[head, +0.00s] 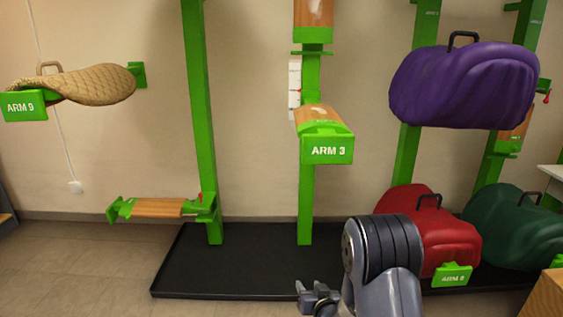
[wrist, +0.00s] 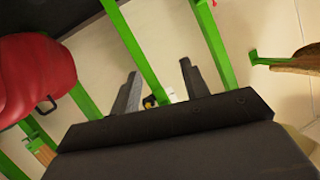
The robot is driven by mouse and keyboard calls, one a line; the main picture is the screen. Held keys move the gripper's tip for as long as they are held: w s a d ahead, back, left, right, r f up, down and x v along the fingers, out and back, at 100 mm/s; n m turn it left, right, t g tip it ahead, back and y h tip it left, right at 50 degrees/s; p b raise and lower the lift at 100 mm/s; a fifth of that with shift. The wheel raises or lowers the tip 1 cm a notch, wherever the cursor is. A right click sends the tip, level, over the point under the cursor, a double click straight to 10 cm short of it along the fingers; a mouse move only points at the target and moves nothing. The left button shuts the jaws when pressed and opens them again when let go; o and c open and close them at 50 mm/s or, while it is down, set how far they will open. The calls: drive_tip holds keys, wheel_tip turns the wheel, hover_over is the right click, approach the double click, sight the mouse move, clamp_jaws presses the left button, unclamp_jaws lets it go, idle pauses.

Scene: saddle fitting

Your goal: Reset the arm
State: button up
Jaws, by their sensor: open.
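My gripper (head: 312,293) shows at the bottom middle of the head view, low in front of the black base tray and left of my dark arm joint. In the wrist view my gripper (wrist: 160,88) has its two grey fingers spread apart. No object shows between the fingers within their grasp; only the wall and rack parts behind show there. The gripper is apart from the saddles and rack arms.
A rack of green posts (head: 200,120) stands on a black tray (head: 250,262). The ARM 3 rack arm (head: 325,149) is bare. A tan saddle (head: 95,86) is on ARM 9. Purple (head: 465,85), red (head: 425,230) and green (head: 515,225) covered saddles are at the right.

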drive_tip(key=s+d+r+g+h+p, duration=0.1)
drive_tip(key=s+r+p, duration=0.1)
drive_tip(key=r, duration=0.4)
drive_tip(key=s+d+r+g+h+p, duration=0.1)
drive_tip(key=s+d+r+p, duration=0.1)
drive_tip(key=r, duration=0.4)
drive_tip(key=shift+s+d+g+p, duration=0.25)
drive_tip(key=shift+s+g+p, duration=0.15)
drive_tip(key=shift+s+p, duration=0.55)
drive_tip(key=shift+w+f, duration=0.1)
